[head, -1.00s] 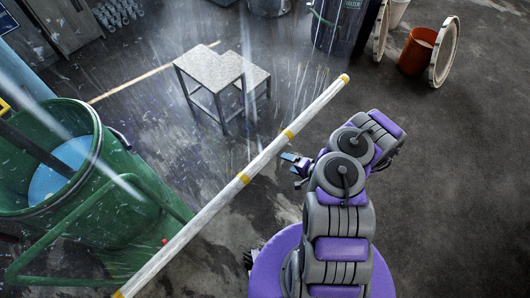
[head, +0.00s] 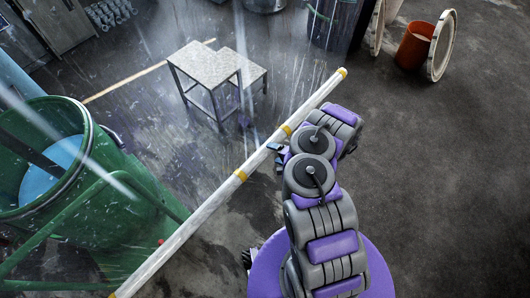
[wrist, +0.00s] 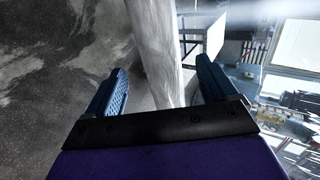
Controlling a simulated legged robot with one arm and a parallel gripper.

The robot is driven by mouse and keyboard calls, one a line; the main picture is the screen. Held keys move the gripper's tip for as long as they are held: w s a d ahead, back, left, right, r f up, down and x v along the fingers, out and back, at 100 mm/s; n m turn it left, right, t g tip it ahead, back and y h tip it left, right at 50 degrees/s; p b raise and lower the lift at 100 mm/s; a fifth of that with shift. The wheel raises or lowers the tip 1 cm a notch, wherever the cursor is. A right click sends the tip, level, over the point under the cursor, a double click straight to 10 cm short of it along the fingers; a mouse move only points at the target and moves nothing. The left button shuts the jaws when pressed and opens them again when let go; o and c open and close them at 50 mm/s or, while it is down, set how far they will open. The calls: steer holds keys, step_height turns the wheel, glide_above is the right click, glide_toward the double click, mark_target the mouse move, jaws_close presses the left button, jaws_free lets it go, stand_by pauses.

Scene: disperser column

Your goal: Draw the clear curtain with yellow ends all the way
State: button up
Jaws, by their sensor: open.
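The clear curtain (head: 190,225) shows in the head view as a long pale, streaky strip seen from above, running from lower left to upper right. Yellow bands mark its far end (head: 342,72) and two places along its middle. My gripper (head: 276,152) is beside the strip, near the middle yellow bands, and my arm partly hides it. In the wrist view, my gripper (wrist: 160,78) is open. A streaky, translucent upright part of the curtain (wrist: 158,45) shows between its two blue fingers. I cannot tell whether either finger touches it.
A green bin (head: 105,200) with green rails stands at left. Two grey step stools (head: 205,62) stand beyond the strip. An orange bucket (head: 414,47) and round pale lids (head: 443,45) are at upper right. The dark floor at right is clear.

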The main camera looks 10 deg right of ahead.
mark_target(270, 153)
steer(key=b+x, duration=0.2)
steer(key=x, duration=0.4)
steer(key=shift+w+a+f+b, duration=0.1)
steer(key=shift+f+b, duration=0.2)
steer(key=shift+w+a+f, duration=0.15)
steer(key=shift+w+a, duration=0.15)
steer(key=shift+w, duration=0.2)
steer(key=shift+c, duration=0.2)
steer(key=shift+s, duration=0.1)
steer(key=c, duration=1.4)
steer(key=shift+o, duration=0.2)
steer(key=shift+d+f, duration=0.2)
steer(key=shift+f, duration=0.45)
steer(key=shift+a+f, duration=0.1)
steer(key=shift+f, duration=1.6)
